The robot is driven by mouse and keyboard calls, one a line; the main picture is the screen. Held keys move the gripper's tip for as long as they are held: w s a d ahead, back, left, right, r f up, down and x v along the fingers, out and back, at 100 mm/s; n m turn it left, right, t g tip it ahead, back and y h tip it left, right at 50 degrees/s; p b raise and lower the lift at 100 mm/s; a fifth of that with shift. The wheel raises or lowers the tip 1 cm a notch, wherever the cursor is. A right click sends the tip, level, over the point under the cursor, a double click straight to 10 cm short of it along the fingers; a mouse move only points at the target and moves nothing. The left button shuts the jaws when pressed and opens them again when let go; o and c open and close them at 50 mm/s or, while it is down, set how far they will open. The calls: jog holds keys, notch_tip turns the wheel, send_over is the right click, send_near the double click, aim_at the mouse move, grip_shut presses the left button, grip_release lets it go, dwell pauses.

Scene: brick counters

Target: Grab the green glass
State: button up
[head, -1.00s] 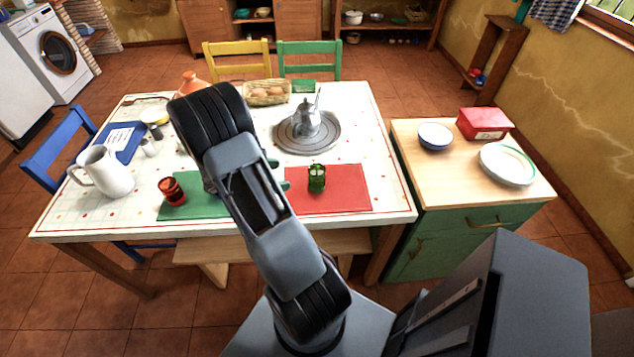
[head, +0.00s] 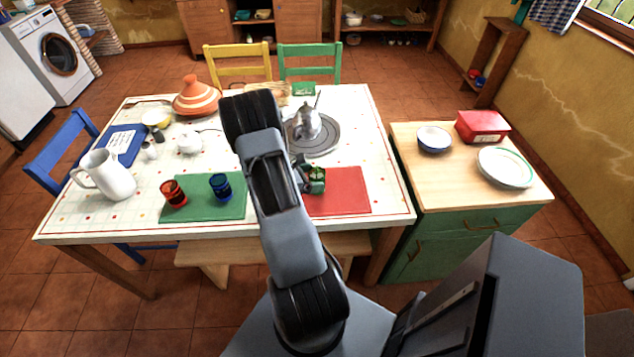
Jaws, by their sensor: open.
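The green glass (head: 319,174) stands at the red placemat (head: 345,191) on the table, partly covered by my gripper. My gripper (head: 312,177) is open and comes in from the left, right at the glass. One finger shows at the glass's far left side and the other across its near side. I cannot tell whether either finger touches it. My arm hides the rest of the gripper.
A blue glass (head: 220,187) and a red glass (head: 173,193) stand on the green placemat (head: 205,208) to the left. A metal teapot (head: 308,122) sits on a grey round tray (head: 331,146) behind the green glass. A white pitcher (head: 107,175) stands farther left.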

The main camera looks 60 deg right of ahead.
jog(key=shift+x, duration=1.15)
jog(key=c, duration=1.1)
